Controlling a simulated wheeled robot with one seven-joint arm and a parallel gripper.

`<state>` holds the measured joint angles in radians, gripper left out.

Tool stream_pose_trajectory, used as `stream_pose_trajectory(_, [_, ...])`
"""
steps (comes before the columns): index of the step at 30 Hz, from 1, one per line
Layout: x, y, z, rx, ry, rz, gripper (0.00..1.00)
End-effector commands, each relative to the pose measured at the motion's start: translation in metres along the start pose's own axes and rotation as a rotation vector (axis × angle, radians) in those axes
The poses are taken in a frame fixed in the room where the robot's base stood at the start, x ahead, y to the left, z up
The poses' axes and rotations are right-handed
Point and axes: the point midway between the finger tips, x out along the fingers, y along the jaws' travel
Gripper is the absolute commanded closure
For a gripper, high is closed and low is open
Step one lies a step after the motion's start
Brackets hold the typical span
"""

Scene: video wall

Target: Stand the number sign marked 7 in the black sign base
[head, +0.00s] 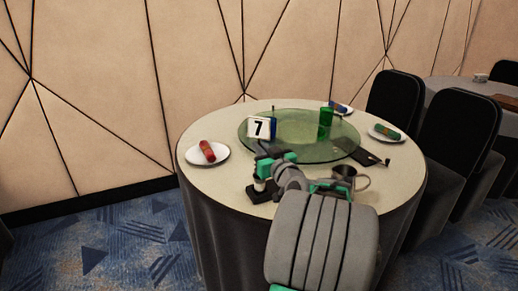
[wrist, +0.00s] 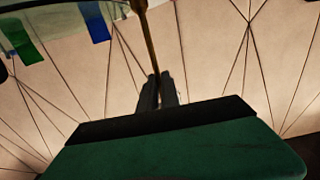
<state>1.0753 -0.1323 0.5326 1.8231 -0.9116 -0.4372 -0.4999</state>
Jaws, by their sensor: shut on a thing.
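The number sign (head: 259,127), a white card with a black 7, stands upright above the near left edge of the glass turntable in the head view. My gripper (head: 263,156) is just below the card. In the wrist view my gripper (wrist: 160,90) is shut on the sign's thin brass-coloured stem (wrist: 149,35). The card is not clearly seen there. The black sign base (head: 263,194) sits on the near left part of the table, below my gripper in the picture. My arm partly hides it. I cannot tell whether the stem's lower end touches it.
A metal mug (head: 345,173) is beside my arm. A plate with a red napkin (head: 208,152) is left. Black chairs (head: 462,135) stand right.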

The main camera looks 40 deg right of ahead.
Motion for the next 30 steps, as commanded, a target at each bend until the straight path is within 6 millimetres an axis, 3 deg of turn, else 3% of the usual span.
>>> stream_pose_trajectory(14, [0.0001, 0.0002, -0.0007, -0.001, 0.002, 0.0, 1.0])
stream_pose_trajectory(15, [0.0, 0.0003, -0.0005, -0.001, 0.002, 0.0, 0.93])
stream_pose_trajectory(24, [0.0, 0.0003, -0.0008, -0.001, 0.002, 0.0, 0.68])
stream_pose_trajectory(30, [-0.0001, 0.0003, -0.0002, -0.001, 0.001, 0.0, 0.68])
